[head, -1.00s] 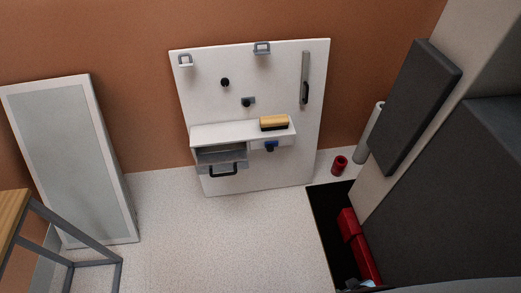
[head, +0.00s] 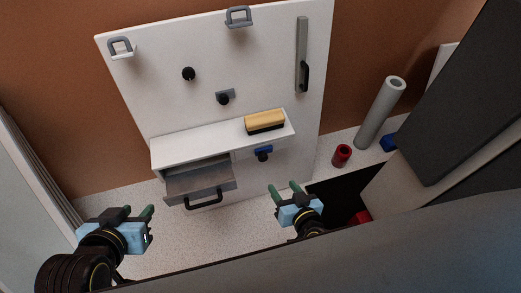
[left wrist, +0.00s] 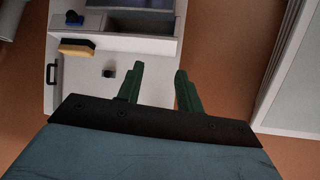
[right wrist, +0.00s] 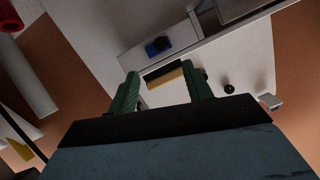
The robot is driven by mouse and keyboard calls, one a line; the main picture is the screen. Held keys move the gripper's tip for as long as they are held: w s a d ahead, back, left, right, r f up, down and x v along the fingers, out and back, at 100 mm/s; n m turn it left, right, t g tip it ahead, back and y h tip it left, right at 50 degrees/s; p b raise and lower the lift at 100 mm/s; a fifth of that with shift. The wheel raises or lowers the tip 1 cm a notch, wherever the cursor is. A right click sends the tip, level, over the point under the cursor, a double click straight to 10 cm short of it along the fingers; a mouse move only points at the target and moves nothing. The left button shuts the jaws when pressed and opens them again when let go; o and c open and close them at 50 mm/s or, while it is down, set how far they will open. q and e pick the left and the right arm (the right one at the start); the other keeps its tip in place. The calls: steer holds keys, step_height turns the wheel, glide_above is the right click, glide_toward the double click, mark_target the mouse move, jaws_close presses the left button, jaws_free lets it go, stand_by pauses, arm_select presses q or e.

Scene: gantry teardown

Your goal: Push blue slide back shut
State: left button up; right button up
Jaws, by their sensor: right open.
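The blue slide (head: 263,152) sits under the right part of the white shelf on the upright panel, with a dark knob at its front. It also shows in the right wrist view (right wrist: 158,46) and at the top left of the left wrist view (left wrist: 74,18). How far it sticks out is hard to tell. My right gripper (head: 284,187) is open and empty, below and in front of the slide, apart from it. My left gripper (head: 138,211) is open and empty at the lower left, left of the drawer and well away from the slide.
A grey drawer (head: 200,182) with a black handle stands pulled out left of the slide. A yellow-and-black block (head: 264,121) lies on the shelf (head: 195,147). A red cylinder (head: 342,155) and grey tube (head: 380,113) stand right of the panel. A dark cabinet (head: 445,100) crowds the right.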

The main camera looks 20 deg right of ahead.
steer(key=b, duration=0.3)
glide_toward(265, 159)
steer(key=x, duration=0.2)
steer(key=b+x, duration=0.2)
steer(key=x, duration=0.4)
steer(key=shift+s+a+f, duration=0.1)
arm_select(q)
steer(key=w+d+r+t+h, duration=0.1)
steer(key=d+r+t+h, duration=0.1)
steer(key=r+t, duration=0.5)
steer(key=w+d+r+t+h, duration=0.2)
steer(key=r+t, duration=0.4)
steer(key=r, duration=0.6)
steer(key=shift+w+d+r+m+t+h, duration=0.3)
steer(key=shift+d+t+h, duration=0.05)
steer(key=shift+t+h, duration=0.05)
arm_select(e)
steer(key=shift+w+a+f, duration=0.1)
steer(key=shift+w, duration=0.35)
jaws_close()
